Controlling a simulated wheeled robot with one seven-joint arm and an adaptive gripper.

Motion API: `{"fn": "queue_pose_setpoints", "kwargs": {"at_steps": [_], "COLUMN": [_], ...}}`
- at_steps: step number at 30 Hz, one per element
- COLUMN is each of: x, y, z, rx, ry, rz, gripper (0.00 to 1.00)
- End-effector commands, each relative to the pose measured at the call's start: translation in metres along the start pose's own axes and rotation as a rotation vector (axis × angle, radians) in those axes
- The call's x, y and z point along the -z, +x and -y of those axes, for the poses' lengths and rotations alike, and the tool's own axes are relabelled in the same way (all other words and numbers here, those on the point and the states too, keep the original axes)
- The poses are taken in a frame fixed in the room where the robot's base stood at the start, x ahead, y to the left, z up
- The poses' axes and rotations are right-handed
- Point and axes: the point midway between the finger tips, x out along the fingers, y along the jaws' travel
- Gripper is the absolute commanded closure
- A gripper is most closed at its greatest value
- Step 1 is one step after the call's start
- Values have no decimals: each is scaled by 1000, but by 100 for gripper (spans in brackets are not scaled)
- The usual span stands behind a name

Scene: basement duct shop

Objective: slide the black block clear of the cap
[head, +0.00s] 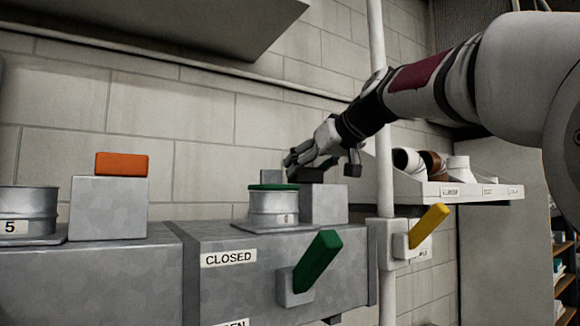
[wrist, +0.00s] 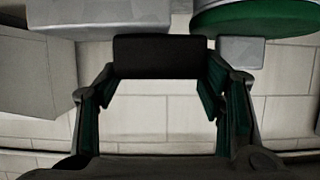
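The black block (head: 312,175) sits on top of a grey box (head: 323,203), just behind and right of the green cap (head: 273,187). The cap lies on a round metal collar (head: 274,208). In the wrist view the black block (wrist: 160,56) is centred past my fingertips, and the cap (wrist: 265,18) is at the upper right. My gripper (head: 325,160) reaches down from the right at the block. Its fingers (wrist: 160,80) are spread about as wide as the block, one toward each end. I cannot tell whether they touch it.
A small grey block (head: 271,176) stands behind the cap. A green handle (head: 318,260) sits by a CLOSED label, and a yellow handle (head: 428,227) by the white pipe (head: 381,120). An orange block (head: 122,164) rests on a box at left. A shelf (head: 450,190) holds pipe fittings.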

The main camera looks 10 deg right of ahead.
Motion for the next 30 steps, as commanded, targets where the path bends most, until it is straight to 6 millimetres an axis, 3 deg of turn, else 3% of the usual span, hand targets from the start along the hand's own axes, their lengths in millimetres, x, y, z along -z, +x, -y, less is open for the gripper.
{"fn": "queue_pose_setpoints", "kwargs": {"at_steps": [1, 4, 8, 15, 26, 27, 29, 30], "x": [0, 0, 0, -1, 0, 0, 0, 0], "y": [0, 0, 2, 2, 0, 0, 0, 0], "z": [0, 0, -8, -53, -61, -62, -62, -61], "rx": [0, 0, -2, -5, -5, -5, -6, -5], "ry": [0, 0, 1, 2, 0, 0, 0, 0], "rz": [0, 0, 0, 0, -1, -1, -1, -1], "gripper": [67, 88, 88, 88, 88, 33, 20, 18]}}
